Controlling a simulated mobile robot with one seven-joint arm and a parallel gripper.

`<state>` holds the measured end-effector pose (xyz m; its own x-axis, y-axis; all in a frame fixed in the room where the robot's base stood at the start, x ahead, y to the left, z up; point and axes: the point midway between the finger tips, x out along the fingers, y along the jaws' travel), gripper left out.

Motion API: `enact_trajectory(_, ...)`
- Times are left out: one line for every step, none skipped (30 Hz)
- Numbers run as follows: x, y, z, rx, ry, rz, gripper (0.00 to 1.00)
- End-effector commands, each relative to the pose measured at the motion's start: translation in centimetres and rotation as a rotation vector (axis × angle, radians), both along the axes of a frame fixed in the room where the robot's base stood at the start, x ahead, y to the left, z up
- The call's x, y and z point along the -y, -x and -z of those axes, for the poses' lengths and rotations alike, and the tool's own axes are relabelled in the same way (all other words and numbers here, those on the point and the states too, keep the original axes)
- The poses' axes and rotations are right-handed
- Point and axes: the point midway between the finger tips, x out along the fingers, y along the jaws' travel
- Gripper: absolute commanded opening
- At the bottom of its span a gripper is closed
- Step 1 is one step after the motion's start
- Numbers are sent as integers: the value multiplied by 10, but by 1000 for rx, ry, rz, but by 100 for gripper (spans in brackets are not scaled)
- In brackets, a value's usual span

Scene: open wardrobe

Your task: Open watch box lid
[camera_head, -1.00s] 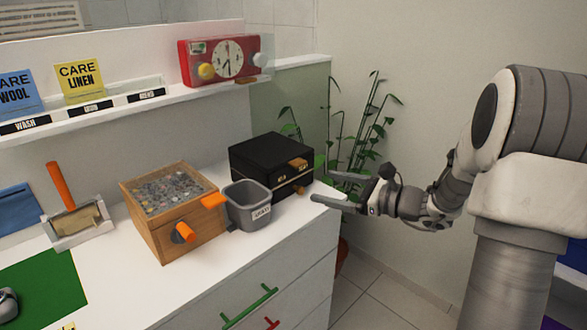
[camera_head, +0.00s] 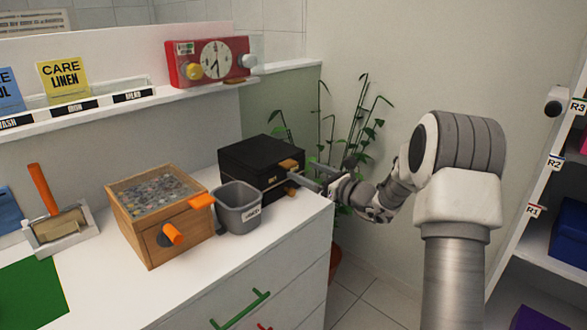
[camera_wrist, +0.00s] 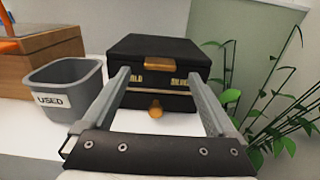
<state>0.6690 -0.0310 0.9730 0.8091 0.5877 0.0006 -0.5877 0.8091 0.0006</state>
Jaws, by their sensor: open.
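The watch box is a black box (camera_head: 258,158) at the right end of the white counter, with its lid down. In the wrist view the black box (camera_wrist: 140,50) faces me, with an orange-gold tab (camera_wrist: 160,66) on the lid's front edge and a gold knob (camera_wrist: 156,109) lower down. My gripper (camera_head: 302,172) is at the box's front right in the head view. In the wrist view my gripper (camera_wrist: 162,80) is open, its two fingers on either side of the tab and knob. Nothing is between the fingertips; whether they touch the box I cannot tell.
A grey bin (camera_head: 238,210) labelled USED stands close beside the box. A wooden box (camera_head: 150,240) with a glass top and orange handles is left of it. A plant (camera_head: 350,125) stands behind my arm. Shelves (camera_head: 570,225) are at right. The counter's front right is clear.

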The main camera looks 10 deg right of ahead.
Motion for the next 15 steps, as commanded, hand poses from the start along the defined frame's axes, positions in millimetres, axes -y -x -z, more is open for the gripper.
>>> enact_trajectory(-7, -9, 1, 2, 1, -4, 92)
enact_trajectory(-11, -13, 1, 2, 1, -4, 92)
enact_trajectory(-15, -19, 1, 2, 1, -3, 92)
enact_trajectory(-17, -22, 1, 1, -1, -2, 92)
enact_trajectory(-19, -26, 1, 1, -1, -2, 92)
enact_trajectory(-22, -30, 1, 1, 1, -2, 92)
enact_trajectory(-24, -32, 1, 1, 1, -2, 92)
enact_trajectory(-25, -34, 0, 1, 2, -2, 92)
enact_trajectory(-27, -37, 0, 1, 2, -1, 92)
enact_trajectory(-28, -38, 0, 1, 2, -1, 92)
enact_trajectory(-29, -39, 0, 1, 1, -1, 92)
enact_trajectory(-29, -40, 0, 0, 1, -1, 92)
enact_trajectory(-30, -41, 0, 0, 1, -1, 92)
enact_trajectory(-30, -41, 0, 0, 1, 0, 92)
enact_trajectory(-30, -42, 0, 0, 1, 0, 92)
